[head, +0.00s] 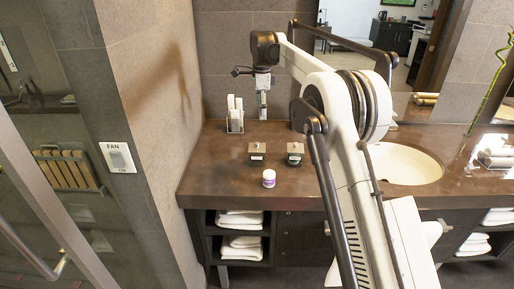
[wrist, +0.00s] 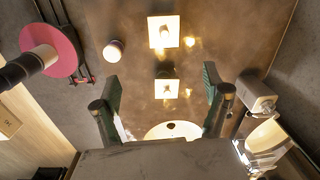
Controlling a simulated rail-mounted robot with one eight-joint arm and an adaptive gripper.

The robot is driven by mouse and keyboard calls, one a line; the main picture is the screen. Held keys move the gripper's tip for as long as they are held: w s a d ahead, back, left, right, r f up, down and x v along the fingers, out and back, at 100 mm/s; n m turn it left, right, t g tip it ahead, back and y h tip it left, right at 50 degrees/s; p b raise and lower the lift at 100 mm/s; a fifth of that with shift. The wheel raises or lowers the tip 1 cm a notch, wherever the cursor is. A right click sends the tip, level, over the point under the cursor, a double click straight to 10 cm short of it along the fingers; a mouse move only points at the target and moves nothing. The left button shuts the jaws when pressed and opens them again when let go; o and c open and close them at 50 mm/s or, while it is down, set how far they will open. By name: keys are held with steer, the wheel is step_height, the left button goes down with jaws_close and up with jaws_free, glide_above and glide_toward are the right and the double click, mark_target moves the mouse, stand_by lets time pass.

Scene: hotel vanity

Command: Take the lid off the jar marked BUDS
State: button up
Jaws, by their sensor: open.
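Two small square jars with lids and pale front labels stand on the brown counter: a left jar (head: 257,153) and a right jar (head: 295,153). The label writing is too small to read, so I cannot tell which is BUDS. My gripper (head: 262,108) points down over the counter, behind the jars and apart from them. In the wrist view my gripper (wrist: 161,76) is open and empty, its two fingers wide apart. That view shows the jars from above, a far one (wrist: 163,32) and a near one (wrist: 167,88), both lids bright with glare.
A white and purple bottle (head: 269,178) stands in front of the jars near the counter edge (head: 225,198). A holder with upright white items (head: 235,118) is at the back left. The sink (head: 410,165) is to the right, partly behind my arm. Counter left of the jars is clear.

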mark_target(257, 143)
steer(key=shift+m, duration=0.7)
steer(key=f, duration=0.5)
steer(key=w+a+f+p, duration=0.1)
steer(key=f, duration=0.5)
steer(key=w+f+p, duration=0.1)
steer(key=f, duration=0.5)
steer(key=shift+a+f, duration=0.2)
steer(key=shift+c, duration=0.3)
steer(key=c, duration=1.2)
steer(key=shift+r, duration=0.1)
